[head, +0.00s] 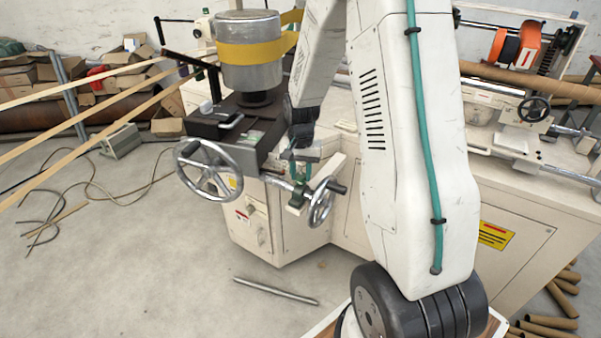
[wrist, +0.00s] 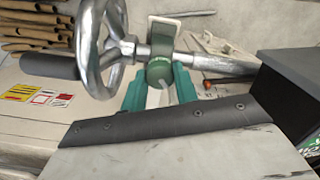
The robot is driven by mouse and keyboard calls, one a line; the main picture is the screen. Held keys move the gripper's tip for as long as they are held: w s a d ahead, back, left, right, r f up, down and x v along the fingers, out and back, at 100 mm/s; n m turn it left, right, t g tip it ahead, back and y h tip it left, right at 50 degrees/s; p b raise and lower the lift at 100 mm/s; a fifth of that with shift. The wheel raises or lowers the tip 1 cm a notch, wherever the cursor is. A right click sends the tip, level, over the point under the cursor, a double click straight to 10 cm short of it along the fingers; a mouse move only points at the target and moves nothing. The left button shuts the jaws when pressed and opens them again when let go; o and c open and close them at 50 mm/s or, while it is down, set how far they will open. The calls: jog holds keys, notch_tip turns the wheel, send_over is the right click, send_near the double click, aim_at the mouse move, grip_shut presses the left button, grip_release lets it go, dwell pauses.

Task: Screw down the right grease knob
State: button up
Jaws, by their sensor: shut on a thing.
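The right grease knob (wrist: 159,70) is a green, round-faced piece with a pale mark, by the metal shaft in the wrist view. My gripper (wrist: 158,86) has its teal fingers on either side of it, shut on it. In the head view my gripper (head: 303,181) reaches down beside the small right handwheel (head: 321,203), and the knob is hard to make out there. The same handwheel (wrist: 88,45) stands just left of the knob in the wrist view. The shaft (wrist: 215,64) runs on to the right of the knob.
A larger handwheel (head: 209,171) sticks out on the left of the cream machine base (head: 285,229). A metal pot with a yellow band (head: 249,53) stands above the dark machine block. A loose metal rod (head: 275,290) lies on the floor. The floor at left front is mostly clear.

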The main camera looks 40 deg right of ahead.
aim_at(301, 175)
jog(key=m, duration=0.5)
dwell(0.5)
jog(key=o, duration=1)
jog(key=shift+c, duration=0.2)
jog(key=shift+r, duration=0.1)
notch_tip(301, 175, up, 8)
jog(key=shift+f, duration=0.2)
